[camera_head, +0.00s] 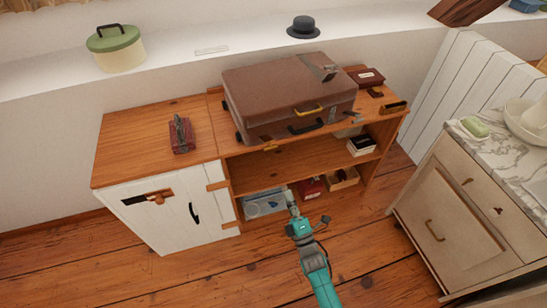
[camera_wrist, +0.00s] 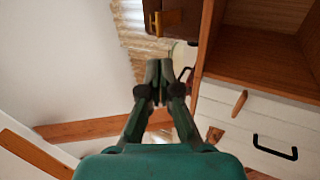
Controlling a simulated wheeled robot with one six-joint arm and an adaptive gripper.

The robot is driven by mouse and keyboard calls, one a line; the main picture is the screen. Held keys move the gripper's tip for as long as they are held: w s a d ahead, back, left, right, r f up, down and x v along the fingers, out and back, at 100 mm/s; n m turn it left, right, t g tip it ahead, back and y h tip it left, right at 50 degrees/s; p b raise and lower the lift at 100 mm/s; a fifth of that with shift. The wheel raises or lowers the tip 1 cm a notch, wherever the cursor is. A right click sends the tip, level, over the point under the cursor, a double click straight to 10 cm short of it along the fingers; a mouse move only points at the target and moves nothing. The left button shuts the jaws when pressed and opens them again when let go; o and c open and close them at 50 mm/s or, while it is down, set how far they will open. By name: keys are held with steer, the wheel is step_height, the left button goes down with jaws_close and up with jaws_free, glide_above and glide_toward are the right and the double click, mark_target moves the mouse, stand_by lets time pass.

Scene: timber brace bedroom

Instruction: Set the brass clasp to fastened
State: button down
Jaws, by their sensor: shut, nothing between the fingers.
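A brown suitcase (camera_head: 275,92) lies shut on top of the wooden cabinet. A yellow brass clasp (camera_head: 308,110) sits on its front edge, above a black handle (camera_head: 306,127). A brass-coloured piece (camera_wrist: 170,18) on a dark brown surface also shows at the top of the wrist view. I cannot tell whether the clasp is fastened. My gripper (camera_head: 290,194) is in front of the cabinet, below and apart from the suitcase. In the wrist view my gripper (camera_wrist: 159,66) has its fingers together and holds nothing.
The cabinet's open shelf (camera_head: 290,165) has several small boxes and a grey bin (camera_head: 264,205). A dark red item (camera_head: 181,138) stands on the cabinet's left top. A marble-topped cabinet (camera_head: 470,205) stands right. Floor in front is open.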

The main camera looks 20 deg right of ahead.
glide_toward(270, 142)
steer(key=w, duration=0.5)
steer(key=shift+w+a+r, duration=0.1)
steer(key=shift+w+r, duration=0.1)
steer(key=shift+r, duration=0.1)
steer(key=shift+r, duration=0.65)
stand_by(0.6)
steer(key=r, duration=0.1)
steer(key=r+g, duration=0.1)
steer(key=r, duration=0.1)
steer(key=shift+w+g, duration=0.3)
steer(key=shift+w, duration=0.1)
steer(key=shift+w+a+r, duration=0.1)
steer(key=shift+w+r, duration=0.3)
steer(key=shift+r, duration=0.2)
steer(key=shift+w+r, duration=0.35)
steer(key=shift+r, duration=0.2)
steer(key=shift+w+r, duration=0.65)
steer(key=shift+w, duration=0.05)
steer(key=shift+s, duration=0.1)
